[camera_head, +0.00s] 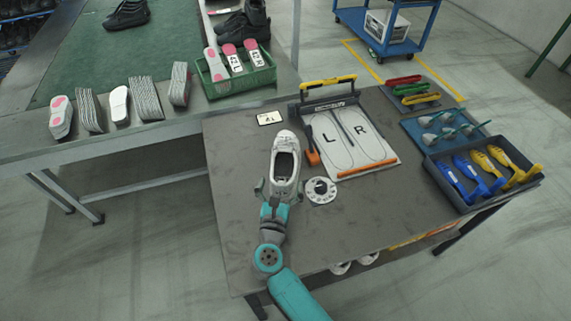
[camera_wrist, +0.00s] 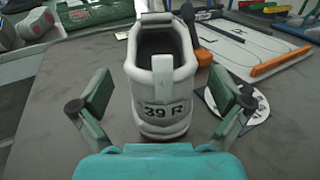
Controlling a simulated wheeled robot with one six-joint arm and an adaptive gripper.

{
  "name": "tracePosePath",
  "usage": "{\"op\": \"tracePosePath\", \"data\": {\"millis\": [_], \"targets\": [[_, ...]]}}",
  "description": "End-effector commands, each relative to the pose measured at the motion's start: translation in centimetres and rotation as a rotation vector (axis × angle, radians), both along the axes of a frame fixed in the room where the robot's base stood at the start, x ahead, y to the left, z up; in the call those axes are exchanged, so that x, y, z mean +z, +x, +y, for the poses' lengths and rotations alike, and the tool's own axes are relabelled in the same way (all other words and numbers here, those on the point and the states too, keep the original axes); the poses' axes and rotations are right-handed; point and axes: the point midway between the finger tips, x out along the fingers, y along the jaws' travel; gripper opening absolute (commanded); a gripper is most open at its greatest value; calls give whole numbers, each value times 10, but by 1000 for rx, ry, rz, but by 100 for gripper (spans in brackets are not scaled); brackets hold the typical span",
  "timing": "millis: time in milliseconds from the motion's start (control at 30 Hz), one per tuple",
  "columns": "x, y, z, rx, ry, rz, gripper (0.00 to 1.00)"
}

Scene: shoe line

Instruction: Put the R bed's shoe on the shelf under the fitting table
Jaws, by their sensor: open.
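A white shoe marked "39 R" (camera_head: 285,150) is over the fitting table (camera_head: 245,225), left of the L/R board, toe pointing away from me; its heel (camera_wrist: 165,92) faces me in the wrist view. My gripper (camera_head: 279,189) is open. Its two fingers stand on either side of the heel, with a gap on each side in the wrist view. The board's R bed (camera_head: 362,129) and L bed (camera_head: 331,139) carry no shoe. Under the table's front edge, white shoe tips (camera_head: 368,258) show; most of the shelf is hidden.
A white disc (camera_head: 321,190) and an orange-handled tool (camera_head: 312,154) lie right of the shoe. An orange bar (camera_head: 367,170) lies along the board. A grey tray (camera_head: 455,190) of blue and yellow pieces stands at right. The table's front left is clear.

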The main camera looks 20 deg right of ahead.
Motion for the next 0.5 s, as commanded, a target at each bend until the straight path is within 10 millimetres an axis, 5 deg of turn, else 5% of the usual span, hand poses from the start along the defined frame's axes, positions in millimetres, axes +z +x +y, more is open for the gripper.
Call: {"op": "tracePosePath", "data": {"millis": [233,500], "targets": [[1,32,-15,-3,0,-1,100],[0,37,-17,0,0,0,100]]}}
